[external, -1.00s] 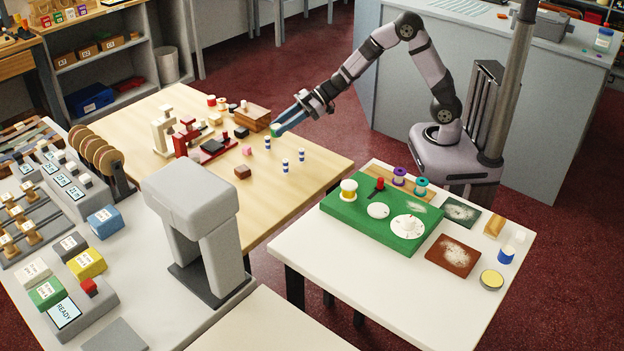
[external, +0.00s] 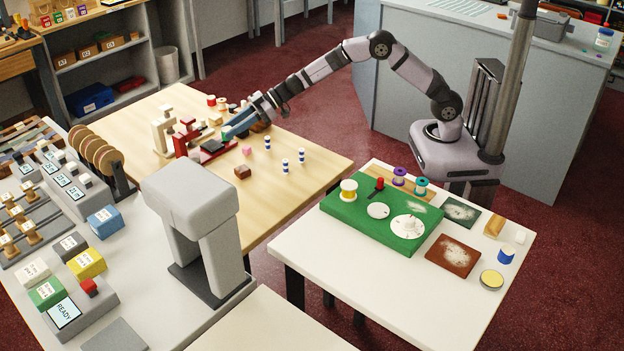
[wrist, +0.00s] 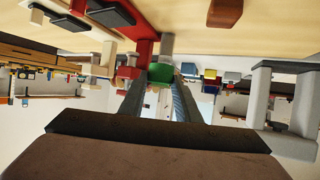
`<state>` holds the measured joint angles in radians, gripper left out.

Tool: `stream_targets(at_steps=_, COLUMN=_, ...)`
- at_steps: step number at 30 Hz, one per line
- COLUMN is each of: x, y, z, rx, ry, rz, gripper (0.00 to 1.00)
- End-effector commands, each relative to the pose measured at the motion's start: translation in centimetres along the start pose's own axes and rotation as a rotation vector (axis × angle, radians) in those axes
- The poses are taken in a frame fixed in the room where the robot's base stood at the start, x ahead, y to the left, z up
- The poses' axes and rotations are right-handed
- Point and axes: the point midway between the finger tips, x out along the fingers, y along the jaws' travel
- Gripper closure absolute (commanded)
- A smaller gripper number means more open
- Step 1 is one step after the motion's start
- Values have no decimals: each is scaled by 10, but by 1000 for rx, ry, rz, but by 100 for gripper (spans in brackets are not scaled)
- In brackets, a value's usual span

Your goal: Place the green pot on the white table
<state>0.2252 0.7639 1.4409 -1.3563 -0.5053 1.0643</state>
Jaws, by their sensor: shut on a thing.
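The green pot (wrist: 160,73) is between my gripper's fingertips (wrist: 157,84) in the wrist view. In the external view only a little of the green pot (external: 225,137) shows at the tips of my gripper (external: 229,131). My gripper is shut on the pot and reaches over the wooden table, beside the red press (external: 184,137) and its dark plate. I cannot tell whether the pot is clear of the plate. The white table (external: 335,285) stands at the right, well away from the gripper.
The white table carries a green board (external: 345,207), a rust-coloured mat (external: 453,255), a dark green mat (external: 460,211) and a blue pot (external: 506,254). Its front left part is bare. Blue-striped pots (external: 285,165) and a brown block (external: 243,172) stand on the wooden table (external: 290,195).

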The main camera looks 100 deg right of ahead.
Motion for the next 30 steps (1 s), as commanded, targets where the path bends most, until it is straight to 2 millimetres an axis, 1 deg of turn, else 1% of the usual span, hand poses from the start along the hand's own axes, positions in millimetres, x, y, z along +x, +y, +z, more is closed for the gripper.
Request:
stream_targets(at_steps=2, x=1, y=0, z=1, rx=0, ry=0, rz=0, gripper=92)
stream_targets(at_steps=5, x=5, y=0, z=9, rx=2, ry=-1, rz=-1, gripper=92)
stream_targets(at_steps=12, x=21, y=0, z=43, rx=3, ry=-3, rz=-1, gripper=92)
stream_targets(at_steps=15, x=25, y=0, z=52, rx=1, ry=-1, rz=0, gripper=92)
stream_targets(at_steps=18, x=27, y=0, z=56, rx=1, ry=0, rz=-1, gripper=92)
stream_targets(at_steps=23, x=28, y=0, z=58, rx=-1, ry=0, rz=-1, gripper=92)
stream_targets(at_steps=26, x=32, y=0, z=65, rx=2, ry=-1, rz=-1, gripper=92)
stream_targets(at_steps=30, x=39, y=0, z=81, rx=2, ry=-2, rz=-1, gripper=92)
